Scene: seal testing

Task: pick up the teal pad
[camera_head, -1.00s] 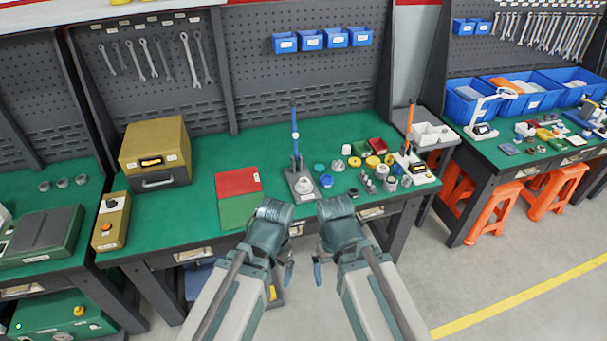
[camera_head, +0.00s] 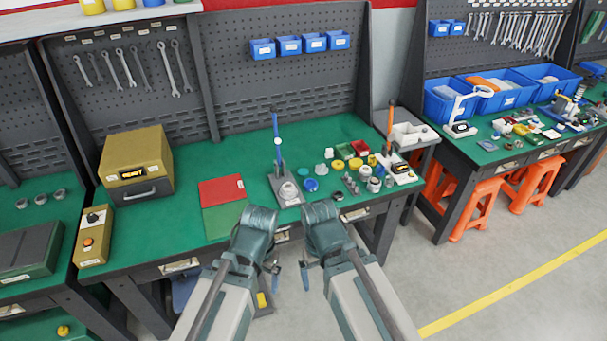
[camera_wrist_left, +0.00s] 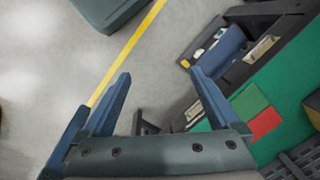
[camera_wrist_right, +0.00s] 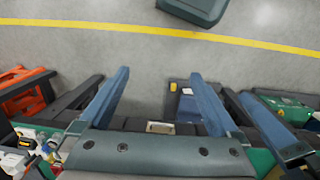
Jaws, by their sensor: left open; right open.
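A small round teal pad (camera_head: 305,171) lies on the green top of the middle workbench, just right of the lever press (camera_head: 287,190) and behind a blue disc (camera_head: 310,185). My left gripper (camera_head: 274,278) and right gripper (camera_head: 304,276) hang in front of the bench's front edge, well short of the pad. In the left wrist view my left gripper (camera_wrist_left: 160,95) has its fingers apart with nothing between them. In the right wrist view my right gripper (camera_wrist_right: 158,95) is also spread and empty. I cannot make out the pad in either wrist view.
A red mat (camera_head: 222,189) and green mat (camera_head: 225,219) lie left of the press. A gold cabinet (camera_head: 137,167) stands further left. Orange stools (camera_head: 477,207) stand at right.

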